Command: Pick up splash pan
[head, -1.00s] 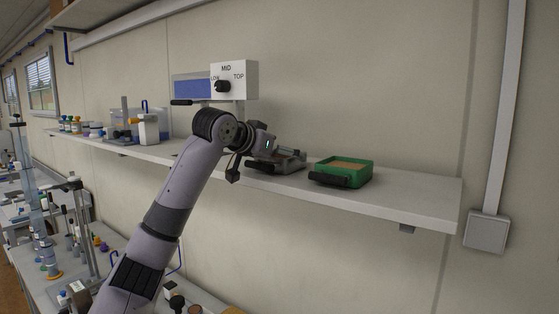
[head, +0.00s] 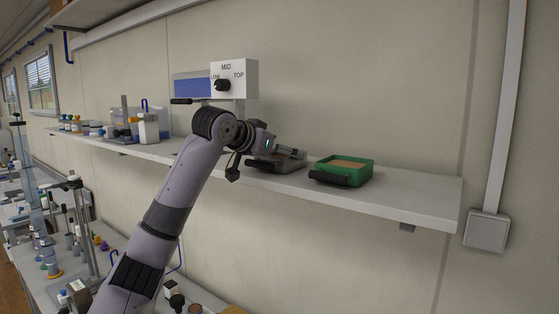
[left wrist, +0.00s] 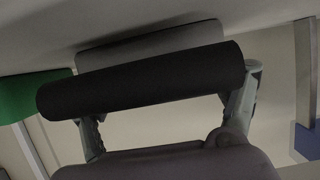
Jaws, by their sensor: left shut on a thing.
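The splash pan (head: 288,164) appears to be the grey shallow tray with a black handle on the white wall shelf, in the middle of the head view. My left gripper (head: 284,152) is over it and shut on its black handle. The left wrist view shows the thick black handle (left wrist: 140,82) between the two fingers of the gripper (left wrist: 167,104), with a grey part of the pan (left wrist: 150,43) behind it. My arm and gripper hide part of the pan in the head view. I cannot tell any gap between pan and shelf. My right gripper is out of view.
A green tray (head: 357,176) with tan contents and a black handle (head: 329,178) stands just right of the pan. A device with a LOW/MID/TOP dial (head: 222,85) is behind my gripper. The shelf (head: 420,195) is clear at its right end.

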